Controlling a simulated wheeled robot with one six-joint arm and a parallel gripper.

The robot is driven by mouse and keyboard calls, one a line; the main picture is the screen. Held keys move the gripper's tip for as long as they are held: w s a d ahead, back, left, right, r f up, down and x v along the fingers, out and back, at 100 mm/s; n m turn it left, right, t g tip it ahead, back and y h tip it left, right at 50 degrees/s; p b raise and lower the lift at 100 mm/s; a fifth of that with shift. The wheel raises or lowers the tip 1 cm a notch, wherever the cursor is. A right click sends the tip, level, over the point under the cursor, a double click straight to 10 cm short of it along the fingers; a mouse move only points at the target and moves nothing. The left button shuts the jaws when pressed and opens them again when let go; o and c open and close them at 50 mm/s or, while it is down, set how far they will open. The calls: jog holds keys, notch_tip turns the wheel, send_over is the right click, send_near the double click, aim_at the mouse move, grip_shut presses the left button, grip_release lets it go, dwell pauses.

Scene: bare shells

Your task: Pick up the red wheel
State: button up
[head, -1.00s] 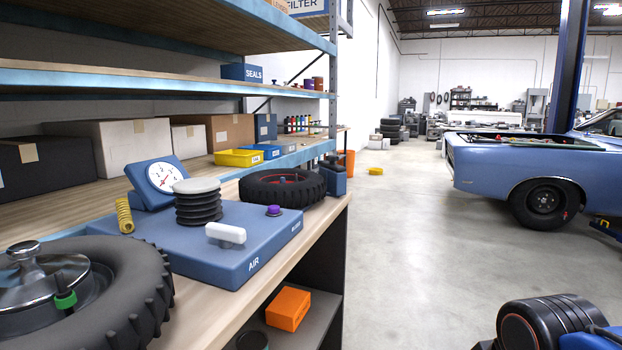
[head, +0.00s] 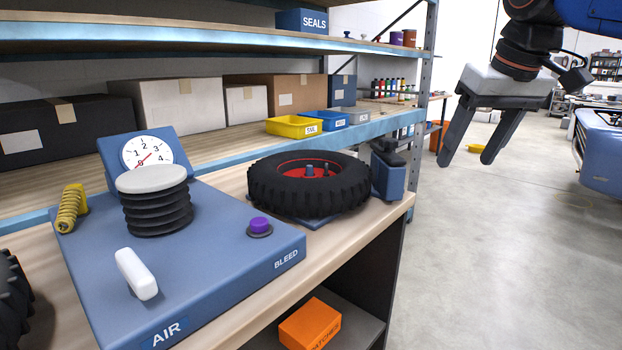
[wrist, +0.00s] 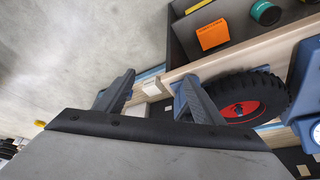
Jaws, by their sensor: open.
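The red wheel (head: 310,200) is a black knobbly tyre with a red rim and small fittings in its middle. In the wrist view the wheel (wrist: 240,108) shows at the right, partly behind one finger. My gripper (head: 466,160) is open and empty, its fingers pointing down. It hangs to the right of the wheel, off the bench's edge and apart from it. Both fingers also show in the wrist view (wrist: 160,85).
A blue air console (head: 215,240) with gauge, bellows, white lever and purple button stands left of the wheel. A blue block (head: 388,176) stands close to the wheel's right. Shelves (head: 200,42) hang above the bench's back. An orange box (head: 309,326) sits below.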

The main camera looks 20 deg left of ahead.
jog(key=w+a+r+n, duration=0.25)
jog(key=a+r, duration=0.45)
jog(key=a, duration=0.4)
jog(key=y, duration=0.1)
send_near(349, 157)
jog(key=shift+n+g, duration=0.35)
jog(key=shift+g, duration=0.05)
jog(key=x, duration=0.9)
jog(key=shift+w, duration=0.15)
jog(key=shift+r, duration=0.1)
jog(key=c, duration=1.3)
jog(key=shift+r, duration=0.1)
jog(key=shift+c, duration=0.2)
